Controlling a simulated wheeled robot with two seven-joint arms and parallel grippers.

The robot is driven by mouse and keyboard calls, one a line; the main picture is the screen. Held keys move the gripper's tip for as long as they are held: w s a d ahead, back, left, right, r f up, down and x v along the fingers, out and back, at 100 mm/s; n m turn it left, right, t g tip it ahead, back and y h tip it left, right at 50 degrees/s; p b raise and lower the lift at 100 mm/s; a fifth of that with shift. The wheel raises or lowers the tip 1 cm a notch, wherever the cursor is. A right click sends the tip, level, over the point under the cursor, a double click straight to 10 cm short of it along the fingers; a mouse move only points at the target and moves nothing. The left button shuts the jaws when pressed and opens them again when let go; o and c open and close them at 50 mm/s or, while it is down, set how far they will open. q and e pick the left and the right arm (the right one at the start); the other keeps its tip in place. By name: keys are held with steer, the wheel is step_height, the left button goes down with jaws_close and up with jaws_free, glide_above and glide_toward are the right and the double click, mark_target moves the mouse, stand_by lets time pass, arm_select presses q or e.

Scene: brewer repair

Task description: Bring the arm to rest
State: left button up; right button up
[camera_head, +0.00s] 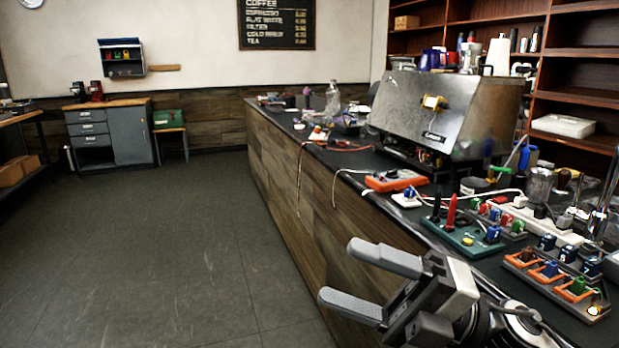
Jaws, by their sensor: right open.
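My right gripper (368,284) is in the lower middle of the head view, in front of the counter's wood-panelled side. Its two grey fingers point left and are spread apart, with nothing between them. Its wrist and arm come in from the bottom right. My left gripper and left arm are not in view.
A long dark-topped counter (320,215) runs along the right. It holds a steel brewer (440,108), an orange meter (396,180), a green tray (462,240) with a red probe, and a rack (560,283) of coloured parts. The floor (150,255) at left is clear.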

steer(key=w+d+f+m+t+h, duration=0.2)
steer(key=d+f+m+t+h, duration=0.2)
steer(key=f+m+t+h, duration=0.7)
steer(key=w+d+f+m+t+h, duration=0.1)
steer(key=d+f+m+t+h, duration=0.25)
steer(key=f+m, duration=0.9)
steer(key=s+d+f+m+g+h, duration=0.1)
steer(key=s+f+m+g+h, duration=0.3)
steer(key=s+f+m, duration=0.7)
steer(key=shift+s+d+f+g, duration=0.15)
steer(key=shift+s+f+g, duration=0.2)
steer(key=shift+f+g, duration=0.55)
steer(key=shift+r+g, duration=0.25)
steer(key=shift+r, duration=0.05)
